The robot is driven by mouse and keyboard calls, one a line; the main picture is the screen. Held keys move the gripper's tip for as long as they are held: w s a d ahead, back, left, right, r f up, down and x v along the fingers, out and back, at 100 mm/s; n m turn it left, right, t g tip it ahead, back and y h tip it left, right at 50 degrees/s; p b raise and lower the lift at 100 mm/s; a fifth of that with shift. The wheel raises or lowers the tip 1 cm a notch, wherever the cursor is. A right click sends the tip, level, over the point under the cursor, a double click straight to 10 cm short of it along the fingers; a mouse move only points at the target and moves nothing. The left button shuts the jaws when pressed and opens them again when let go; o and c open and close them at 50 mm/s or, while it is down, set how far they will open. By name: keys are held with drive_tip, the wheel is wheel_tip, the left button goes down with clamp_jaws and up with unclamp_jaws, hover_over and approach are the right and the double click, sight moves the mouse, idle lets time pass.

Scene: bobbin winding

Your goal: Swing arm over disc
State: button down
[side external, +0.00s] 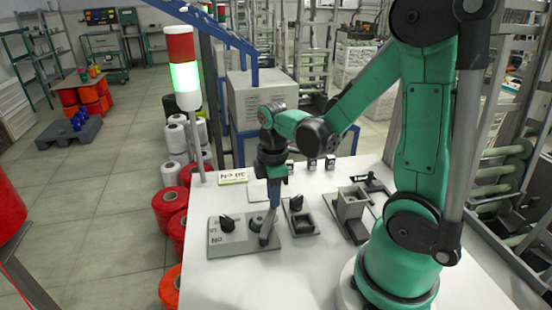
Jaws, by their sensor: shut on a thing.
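A flat grey plate (231,244) lies on the white table, with a black knob-like part (227,223) on its left half.
A grey square tray (303,225) with a black part stands close right of my gripper. A grey block fixture (350,208) is further right. A label card (233,177) and small black parts (312,163) lie behind. A signal tower (184,75) and red spools (170,208) stand left.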

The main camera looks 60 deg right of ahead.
drive_tip(key=shift+w+a, duration=0.25)
drive_tip(key=shift+w, duration=0.55)
drive_tip(key=shift+w+a, duration=0.45)
drive_tip(key=shift+w, duration=0.25)
drive_tip(key=shift+w+a, duration=0.1)
drive_tip(key=c, duration=0.8)
unclamp_jaws()
drive_tip(key=shift+c, duration=0.2)
wheel_tip(320, 180, up, 7)
